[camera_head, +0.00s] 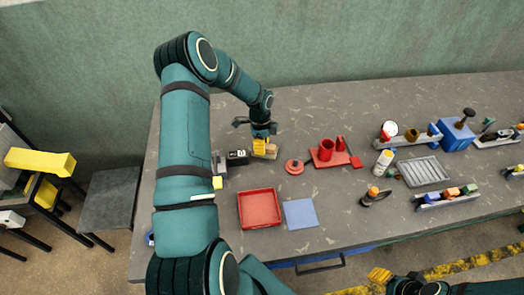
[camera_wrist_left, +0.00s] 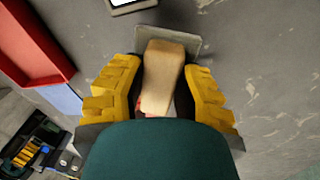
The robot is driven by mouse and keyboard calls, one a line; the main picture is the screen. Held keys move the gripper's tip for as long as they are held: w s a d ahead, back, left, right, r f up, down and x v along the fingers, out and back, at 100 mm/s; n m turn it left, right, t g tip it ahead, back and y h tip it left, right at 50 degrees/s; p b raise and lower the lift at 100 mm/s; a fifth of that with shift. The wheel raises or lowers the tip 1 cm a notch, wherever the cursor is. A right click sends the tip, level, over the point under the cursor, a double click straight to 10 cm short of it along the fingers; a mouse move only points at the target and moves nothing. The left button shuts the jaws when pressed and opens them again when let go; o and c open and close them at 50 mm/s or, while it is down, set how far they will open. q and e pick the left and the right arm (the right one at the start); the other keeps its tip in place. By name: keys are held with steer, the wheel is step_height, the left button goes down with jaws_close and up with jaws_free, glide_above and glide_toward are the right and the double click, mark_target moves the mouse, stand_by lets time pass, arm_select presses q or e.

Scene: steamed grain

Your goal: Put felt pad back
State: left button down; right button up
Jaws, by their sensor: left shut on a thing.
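My left gripper (camera_head: 261,145) is at the back left of the grey table. In the left wrist view its yellow fingers (camera_wrist_left: 165,85) are shut on the sides of a tan, rounded block (camera_wrist_left: 163,65), which I take to be the felt pad. The block also shows in the head view (camera_head: 271,151), partly hidden by the fingers. A flat grey plate (camera_wrist_left: 194,43) shows beyond the block; I cannot tell whether they touch. My right gripper (camera_head: 380,275) shows only in part at the bottom edge, and its opening is unclear.
A red tray (camera_head: 242,213) and a blue mat (camera_head: 300,213) lie near the front edge. A black device (camera_head: 238,157) stands left of the gripper. A red round piece (camera_head: 294,166) and a red stand with cups (camera_head: 328,160) are to its right. Tools crowd the right side.

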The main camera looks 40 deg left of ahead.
arm_select(q)
steer(key=shift+f, duration=1.55)
steer(key=shift+f, duration=0.15)
steer(key=c, duration=0.8)
jaws_free()
